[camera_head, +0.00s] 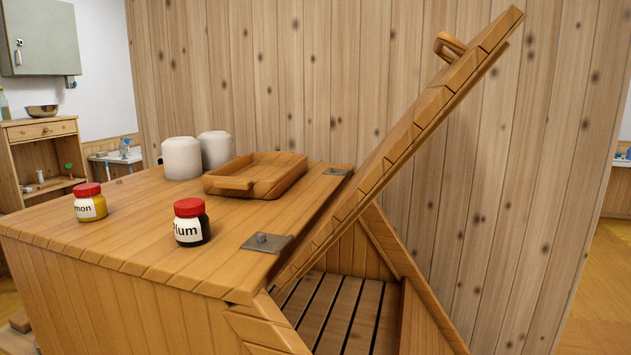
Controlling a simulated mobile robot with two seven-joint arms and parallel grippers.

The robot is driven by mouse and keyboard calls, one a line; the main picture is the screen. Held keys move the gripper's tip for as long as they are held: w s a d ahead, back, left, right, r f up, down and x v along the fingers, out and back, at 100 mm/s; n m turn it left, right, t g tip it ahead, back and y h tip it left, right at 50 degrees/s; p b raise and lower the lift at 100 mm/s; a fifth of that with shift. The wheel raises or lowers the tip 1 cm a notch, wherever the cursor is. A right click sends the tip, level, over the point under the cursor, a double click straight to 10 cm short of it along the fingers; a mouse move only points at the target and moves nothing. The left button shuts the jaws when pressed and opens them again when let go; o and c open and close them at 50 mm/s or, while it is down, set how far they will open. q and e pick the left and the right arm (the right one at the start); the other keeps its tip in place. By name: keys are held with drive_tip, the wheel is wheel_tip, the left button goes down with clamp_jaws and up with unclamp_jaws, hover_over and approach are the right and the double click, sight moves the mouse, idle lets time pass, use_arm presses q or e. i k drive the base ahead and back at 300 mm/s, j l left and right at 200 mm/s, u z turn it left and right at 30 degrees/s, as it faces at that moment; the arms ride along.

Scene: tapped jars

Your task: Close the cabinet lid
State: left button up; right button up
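The cabinet lid (415,130) is a plank panel that stands open. It tilts up to the right from the right edge of the wooden cabinet top (140,225), with a wooden handle (450,46) near its upper end. Metal hinge plates (266,243) show at the edge of the cabinet top. Below the lid is the open compartment (335,310) with a dark slatted floor. Neither of my grippers is in view.
On the cabinet top stand a red-capped plum jar (191,223), a red-capped yellow jar (90,203), two white canisters (182,158) and a wooden tray (256,178). A plank wall (300,70) rises close behind. The compartment looks empty where visible.

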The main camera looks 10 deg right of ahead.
sight(463, 72)
drive_tip(key=j+z, duration=0.25)
drive_tip(key=z, duration=0.15)
drive_tip(key=j+z, duration=0.25)
drive_tip(key=z, duration=0.2)
drive_tip(key=i+j, duration=0.05)
